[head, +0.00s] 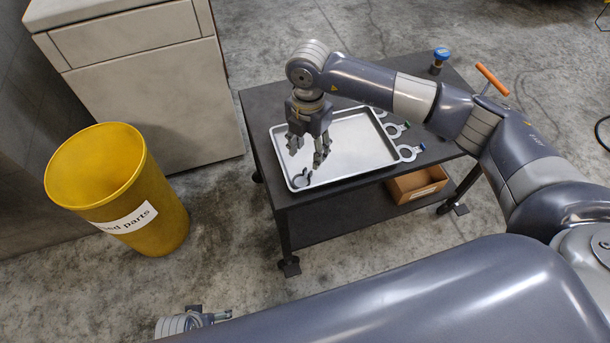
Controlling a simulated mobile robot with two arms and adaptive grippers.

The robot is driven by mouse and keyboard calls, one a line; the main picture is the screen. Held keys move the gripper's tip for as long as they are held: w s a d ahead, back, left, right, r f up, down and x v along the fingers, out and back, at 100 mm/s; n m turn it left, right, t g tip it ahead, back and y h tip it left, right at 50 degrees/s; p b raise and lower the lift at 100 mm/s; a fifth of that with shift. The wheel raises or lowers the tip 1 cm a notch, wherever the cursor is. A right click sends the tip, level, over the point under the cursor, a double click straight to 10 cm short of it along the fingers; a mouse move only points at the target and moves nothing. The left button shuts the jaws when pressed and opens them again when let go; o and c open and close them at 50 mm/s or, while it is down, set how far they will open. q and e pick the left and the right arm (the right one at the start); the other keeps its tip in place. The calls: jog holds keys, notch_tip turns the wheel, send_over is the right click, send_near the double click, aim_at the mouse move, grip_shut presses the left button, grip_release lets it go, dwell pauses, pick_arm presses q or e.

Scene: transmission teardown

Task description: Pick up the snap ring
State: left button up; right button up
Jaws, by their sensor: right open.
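A small dark ring, which looks like the snap ring (301,180), lies in the near left corner of a shallow silver tray (352,178) on a dark cart. My right gripper (306,158) points down over the left part of the tray. Its fingers are spread, with nothing between them. The ring shows just below the fingertips in the picture; I cannot tell the exact height between them. A part of my left arm's end (190,322) shows at the bottom edge, too cut off to tell its jaws.
Several grey ring-ended pieces (409,152) with coloured tips lie along the tray's right side. A blue-capped item (440,56) and an orange-handled tool (492,79) are at the cart's far right. A cardboard box (418,184) sits on the lower shelf. A yellow bin (150,225) stands left.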

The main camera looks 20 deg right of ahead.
aim_at(308, 173)
notch_tip(308, 173, down, 6)
jog(key=shift+s+f+b, duration=0.1)
jog(key=shift+s+b, duration=0.05)
jog(key=shift+b, duration=0.25)
jog(key=shift+f, duration=0.25)
pick_arm(q)
jog(key=r, duration=0.1)
jog(key=w+r, duration=0.1)
jog(key=r, duration=0.1)
pick_arm(e)
jog(key=shift+c, duration=0.3)
grip_shut()
